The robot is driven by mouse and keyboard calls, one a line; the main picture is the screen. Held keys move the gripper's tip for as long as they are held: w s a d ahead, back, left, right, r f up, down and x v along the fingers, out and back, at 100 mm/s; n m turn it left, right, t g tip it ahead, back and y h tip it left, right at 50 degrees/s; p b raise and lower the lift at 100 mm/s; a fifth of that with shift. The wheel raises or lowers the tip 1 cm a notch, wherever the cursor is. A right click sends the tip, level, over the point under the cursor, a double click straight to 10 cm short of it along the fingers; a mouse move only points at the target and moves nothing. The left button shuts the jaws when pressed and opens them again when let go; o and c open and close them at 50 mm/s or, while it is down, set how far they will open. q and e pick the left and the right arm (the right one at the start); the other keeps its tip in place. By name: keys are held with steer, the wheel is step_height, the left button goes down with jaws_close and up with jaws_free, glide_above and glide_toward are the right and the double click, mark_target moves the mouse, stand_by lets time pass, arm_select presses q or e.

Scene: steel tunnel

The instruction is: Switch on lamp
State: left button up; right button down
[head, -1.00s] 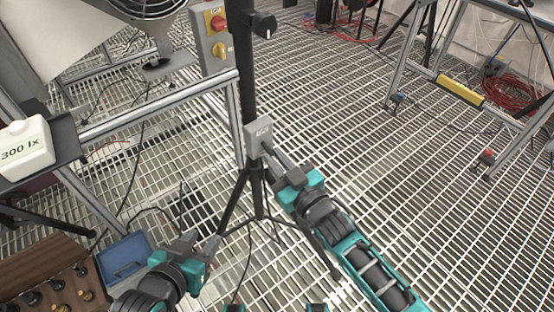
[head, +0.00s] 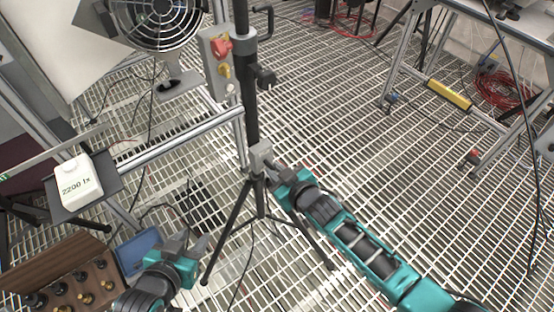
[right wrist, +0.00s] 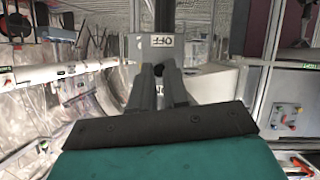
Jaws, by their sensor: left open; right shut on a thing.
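A small grey switch box (head: 260,156) is fixed to the black pole (head: 245,100) of a tripod stand. In the right wrist view the box (right wrist: 135,45) carries an inverted OFF label. My right gripper (head: 272,168) is at the box. In the wrist view, its fingers (right wrist: 158,80) close around a small dark switch part (right wrist: 157,70) at the box's edge; their contact is partly hidden. A white light meter (head: 76,184) at the left reads 2200 lx. My left gripper (head: 192,243) is open and empty, left of the tripod. The lamp's head is not clearly in view.
A blue box (head: 140,250) and a wooden bottle rack (head: 65,280) are at the lower left.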

steer(key=g+p, duration=0.1)
steer(key=r+h+p, duration=0.1)
steer(key=p, duration=0.1)
steer(key=shift+w+r+g, duration=0.15)
steer(key=shift+r+g, duration=0.1)
steer(key=shift+g, duration=0.15)
steer(key=shift+w+a+g+h+p, duration=0.1)
steer(key=shift+a+g+h+p, duration=0.05)
steer(key=shift+g+h+p, duration=0.35)
arm_select(q)
step_height(320, 180, up, 6)
arm_select(e)
steer(key=shift+r+g, duration=0.15)
steer(key=shift+g, duration=0.15)
arm_select(q)
steer(key=shift+r+p, duration=0.1)
steer(key=shift+p, duration=0.2)
arm_select(e)
steer(key=c, duration=1.1)
jaws_free()
steer(key=shift+w, duration=0.1)
steer(key=shift+r, duration=0.1)
steer(key=v, duration=1.2)
steer(key=shift+s+r, duration=0.2)
steer(key=shift+r, duration=0.25)
steer(key=shift+a, duration=0.1)
